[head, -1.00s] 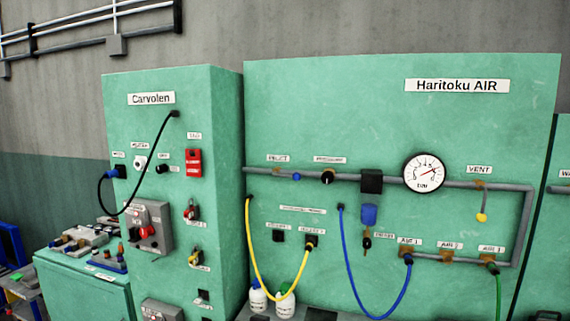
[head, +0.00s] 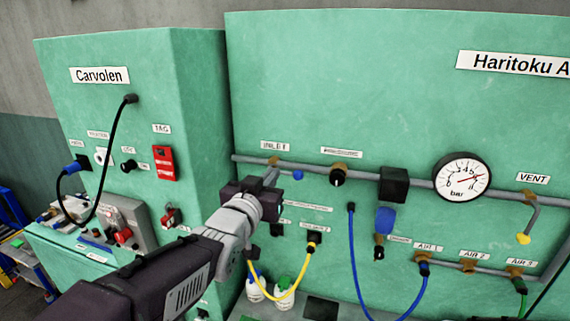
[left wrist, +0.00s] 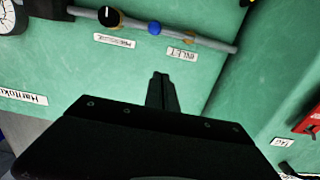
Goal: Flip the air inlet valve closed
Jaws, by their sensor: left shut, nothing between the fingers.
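The air inlet valve (head: 273,161) is a brass fitting on the grey pipe under the INLET label (head: 275,146). Its blue knob (head: 297,175) sits just right of the fitting, in line with the pipe. In the left wrist view, which is upside down, the blue knob (left wrist: 154,28) and INLET label (left wrist: 182,54) show near the top. My left gripper (head: 270,175) is shut and empty, its fingertips close to the valve and left of the knob. Contact cannot be told. In the wrist view its fingers (left wrist: 160,78) point toward the panel below the label. My right gripper is not in view.
A black knob valve (head: 338,174), a dark block (head: 394,185) and a pressure gauge (head: 462,177) follow along the pipe. Yellow (head: 305,270) and blue (head: 356,270) hoses hang below. The Carvolen cabinet (head: 110,150) juts out at left.

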